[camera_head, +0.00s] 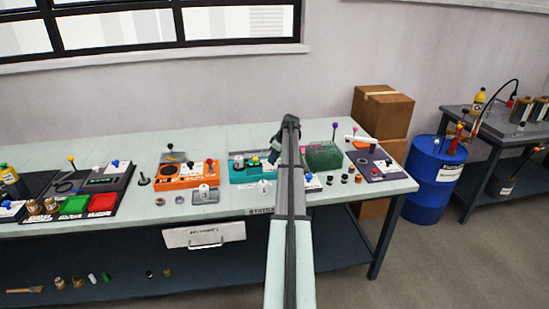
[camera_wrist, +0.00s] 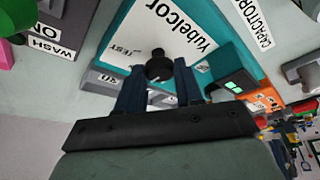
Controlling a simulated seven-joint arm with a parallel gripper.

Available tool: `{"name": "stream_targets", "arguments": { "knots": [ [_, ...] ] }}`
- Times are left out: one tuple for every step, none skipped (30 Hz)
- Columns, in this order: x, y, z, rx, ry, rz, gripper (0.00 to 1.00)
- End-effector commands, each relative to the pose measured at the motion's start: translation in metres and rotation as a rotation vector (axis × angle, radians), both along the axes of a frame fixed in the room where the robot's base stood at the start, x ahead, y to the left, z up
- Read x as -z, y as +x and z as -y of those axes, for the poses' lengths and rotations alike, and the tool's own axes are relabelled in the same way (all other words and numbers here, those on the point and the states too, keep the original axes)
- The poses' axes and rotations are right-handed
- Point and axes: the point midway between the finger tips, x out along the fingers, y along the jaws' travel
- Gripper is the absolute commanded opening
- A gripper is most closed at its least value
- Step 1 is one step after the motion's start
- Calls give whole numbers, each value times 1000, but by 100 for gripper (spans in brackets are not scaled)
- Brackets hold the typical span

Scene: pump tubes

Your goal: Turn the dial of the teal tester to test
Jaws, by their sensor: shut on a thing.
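The teal tester (camera_wrist: 222,38) fills the middle of the wrist view, with a white top plate labelled "Yubelcor" and "TEST". Its black dial (camera_wrist: 158,66) sits at the plate's lower part. My gripper (camera_wrist: 158,72) is shut on the dial, with one dark blue finger at each side of it. The dial's pointer direction is not clear. A small green display shows on the tester's side. In the head view the teal tester (camera_head: 237,175) stands on the bench, its right part covered by my arm.
An orange tester (camera_head: 177,182) stands to the left on the bench (camera_head: 135,212). A dark green container (camera_head: 323,156) and a grey device (camera_head: 377,164) are to the right, with several small parts between. A dark panel with green and red trays (camera_head: 102,201) is at far left.

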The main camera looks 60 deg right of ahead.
Motion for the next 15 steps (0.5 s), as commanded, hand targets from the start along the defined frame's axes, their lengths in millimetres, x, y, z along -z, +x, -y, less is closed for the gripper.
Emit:
{"name": "stream_targets", "arguments": {
  "knots": [
    [0,-1,-1,17,0,-1,5],
    [0,-1,-1,32,-1,-1,5],
    [0,-1,-2,53,-1,-1,5],
    [0,-1,-2,72,-2,0,5],
    [0,-1,-2,91,-1,0,5],
    [0,-1,-3,121,-1,0,5],
    [0,-1,-3,144,-1,0,5],
    [0,-1,-3,169,-1,0,5],
    [0,-1,-4,204,-1,-1,5],
    [0,0,-4,231,-1,0,5],
    [0,0,-4,258,-1,0,5],
    [0,0,-5,296,-2,0,5],
    [0,0,-5,325,-1,-1,5],
    [0,0,-5,353,-1,0,5],
    [0,1,-5,391,-1,0,5]
  ]
}}
